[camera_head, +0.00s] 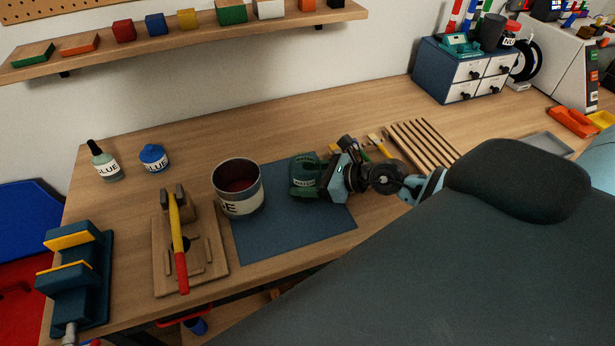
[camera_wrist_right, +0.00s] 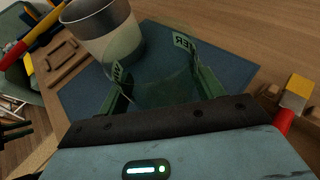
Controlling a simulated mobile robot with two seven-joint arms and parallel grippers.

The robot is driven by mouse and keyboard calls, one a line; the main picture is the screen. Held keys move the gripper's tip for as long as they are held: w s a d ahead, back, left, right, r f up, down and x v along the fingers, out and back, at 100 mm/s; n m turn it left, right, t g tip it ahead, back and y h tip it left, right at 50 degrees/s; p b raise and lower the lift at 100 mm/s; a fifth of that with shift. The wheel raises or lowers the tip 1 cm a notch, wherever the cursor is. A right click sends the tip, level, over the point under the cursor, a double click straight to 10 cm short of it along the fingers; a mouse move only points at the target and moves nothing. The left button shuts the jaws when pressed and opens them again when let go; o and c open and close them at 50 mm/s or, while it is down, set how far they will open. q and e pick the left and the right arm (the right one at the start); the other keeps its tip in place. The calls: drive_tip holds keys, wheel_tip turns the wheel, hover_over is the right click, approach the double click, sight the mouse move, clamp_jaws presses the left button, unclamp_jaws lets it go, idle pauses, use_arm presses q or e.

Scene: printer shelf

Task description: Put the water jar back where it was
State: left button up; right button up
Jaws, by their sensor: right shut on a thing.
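The water jar (camera_head: 304,176) is a small dark green jar over the right half of the blue mat (camera_head: 285,240) in the head view. My right gripper (camera_head: 331,178) comes in from the right and is shut on it. In the right wrist view the jar (camera_wrist_right: 165,88) looks see-through green between the fingers, with parts of a white label showing. I cannot tell whether its base touches the mat.
A large open can (camera_head: 240,203) stands on the mat left of the jar. A hammer (camera_head: 178,240) lies on a wooden board further left. Wooden slats (camera_head: 424,143) lie right of my gripper. A large dark padded shape (camera_head: 450,260) covers the front right.

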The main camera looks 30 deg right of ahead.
drive_tip(key=shift+f, duration=0.15)
drive_tip(key=o, duration=1.3)
drive_tip(key=shift+c, duration=0.2)
drive_tip(key=shift+s+d+r, duration=0.15)
drive_tip(key=shift+r, duration=0.05)
drive_tip(key=v, duration=0.9)
drive_tip(key=shift+s, duration=0.1)
drive_tip(key=shift+v, duration=1.2)
drive_tip(key=shift+s+r, duration=0.1)
